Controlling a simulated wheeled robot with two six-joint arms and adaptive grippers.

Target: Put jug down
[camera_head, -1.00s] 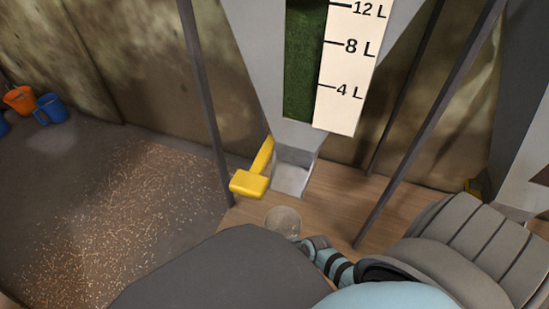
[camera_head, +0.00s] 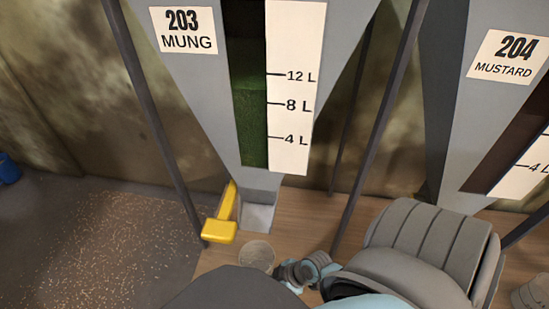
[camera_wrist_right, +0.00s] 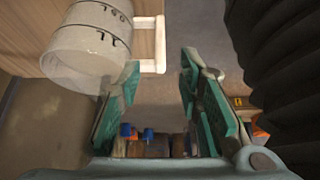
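A translucent jug (camera_head: 257,255) stands on the wooden floor just below the chute of the bin labelled 203 MUNG. In the right wrist view the jug (camera_wrist_right: 88,45) has black markings and a white handle (camera_wrist_right: 160,45). My right gripper (camera_wrist_right: 160,75) is open and empty, with green finger pads apart. The handle lies just beyond its fingertips, not clasped. In the head view my right arm comes in beside the jug, and its fingertips are hard to make out. My left gripper is not in view.
A yellow lever (camera_head: 222,225) sits left of the chute (camera_head: 258,210). Dark posts (camera_head: 160,120) flank the bin. Bin 204 MUSTARD (camera_head: 507,55) stands to the right. Spilled grain (camera_head: 110,250) covers the floor at left. A blue bucket (camera_head: 8,168) is at the left edge.

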